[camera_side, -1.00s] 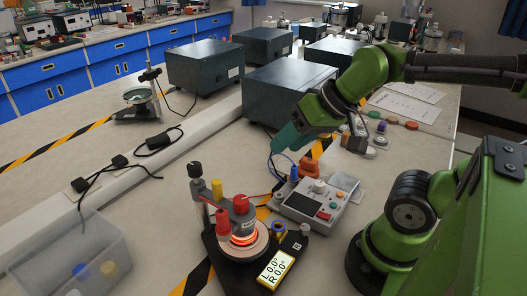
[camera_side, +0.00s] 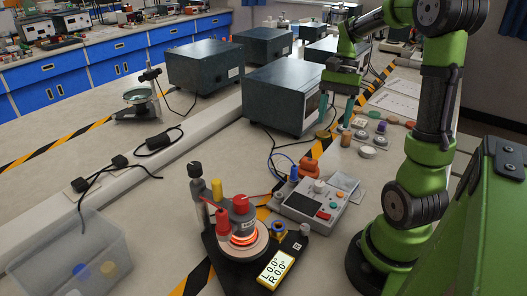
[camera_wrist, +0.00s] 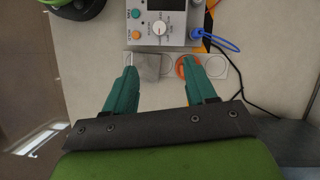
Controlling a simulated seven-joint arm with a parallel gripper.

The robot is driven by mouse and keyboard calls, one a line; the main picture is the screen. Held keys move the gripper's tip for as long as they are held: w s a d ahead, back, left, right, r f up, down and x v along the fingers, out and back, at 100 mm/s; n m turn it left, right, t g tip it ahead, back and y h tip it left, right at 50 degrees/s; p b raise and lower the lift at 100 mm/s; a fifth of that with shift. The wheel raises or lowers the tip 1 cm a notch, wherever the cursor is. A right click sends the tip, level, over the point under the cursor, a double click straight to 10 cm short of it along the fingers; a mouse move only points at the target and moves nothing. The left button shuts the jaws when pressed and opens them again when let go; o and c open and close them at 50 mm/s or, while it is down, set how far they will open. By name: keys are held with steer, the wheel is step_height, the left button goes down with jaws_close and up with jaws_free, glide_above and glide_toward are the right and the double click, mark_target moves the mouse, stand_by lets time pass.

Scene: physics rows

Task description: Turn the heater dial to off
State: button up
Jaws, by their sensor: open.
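The control box (camera_side: 314,203) sits on the bench with a white dial (camera_side: 320,186) on its top. In the wrist view the box (camera_wrist: 143,38) is at the top edge, with its white dial (camera_wrist: 160,27) showing a pointer; I cannot read its setting. The heater (camera_side: 243,240) has an orange glowing ring and stands left of the box. My gripper (camera_side: 336,114) is open, pointing down, beyond the box and apart from it. In the wrist view my gripper (camera_wrist: 160,66) has its two fingers spread, short of the box.
Coloured discs and small jars (camera_side: 367,151) stand beyond the box. A dark cabinet (camera_side: 286,95) is left of my gripper. A blue cable (camera_wrist: 222,43) runs from the box. A clear bin (camera_side: 75,262) stands at front left. The bench's left middle is mostly clear.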

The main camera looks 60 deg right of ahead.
mark_target(320, 183)
steer(key=x, duration=1.7)
steer(key=shift+a+r, duration=0.1)
steer(key=shift+a, duration=0.05)
jaws_close()
